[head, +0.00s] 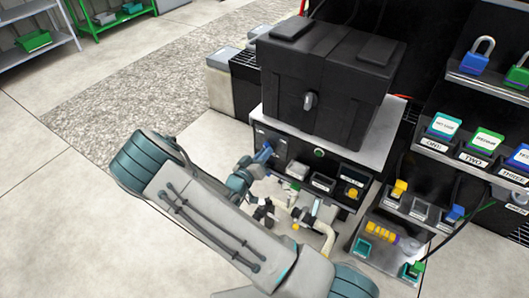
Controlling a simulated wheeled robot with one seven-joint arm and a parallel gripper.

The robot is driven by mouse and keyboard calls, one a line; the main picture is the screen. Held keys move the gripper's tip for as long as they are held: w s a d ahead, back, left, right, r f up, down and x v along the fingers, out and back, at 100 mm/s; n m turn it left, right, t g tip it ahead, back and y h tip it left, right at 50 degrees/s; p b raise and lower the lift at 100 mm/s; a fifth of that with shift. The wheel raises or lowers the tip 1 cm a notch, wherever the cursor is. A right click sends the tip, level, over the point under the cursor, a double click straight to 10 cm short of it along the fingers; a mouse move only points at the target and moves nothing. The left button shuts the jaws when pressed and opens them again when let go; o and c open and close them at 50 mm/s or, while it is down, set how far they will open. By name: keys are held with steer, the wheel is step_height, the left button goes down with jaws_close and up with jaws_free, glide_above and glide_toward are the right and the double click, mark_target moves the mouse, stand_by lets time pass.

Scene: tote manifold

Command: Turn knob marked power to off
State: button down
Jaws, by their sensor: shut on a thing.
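The dark front panel (330,168) under the black case carries a row of controls. A small blue knob (265,152) is at the panel's left end; its marking and its setting are too small to read. My gripper (258,160) reaches up to that end of the panel from the lower left and is shut on the blue knob. The fingertips are small here and partly merge with the knob. My arm link crosses the lower middle of the head view and hides part of the area in front of the panel.
A black case (335,105) sits on top of the panel unit. Pale pipes with valves (300,215) are just below the panel. Shelves with padlocks (475,55) and labelled boxes (485,142) stand at the right. Floor at the left is open.

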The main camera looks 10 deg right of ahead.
steer(key=shift+n, duration=1.1)
steer(key=c, duration=1.4)
jaws_free()
steer(key=shift+c, duration=0.2)
steer(key=v, duration=1.4)
steer(key=shift+w+r, duration=0.1)
steer(key=shift+w, duration=0.05)
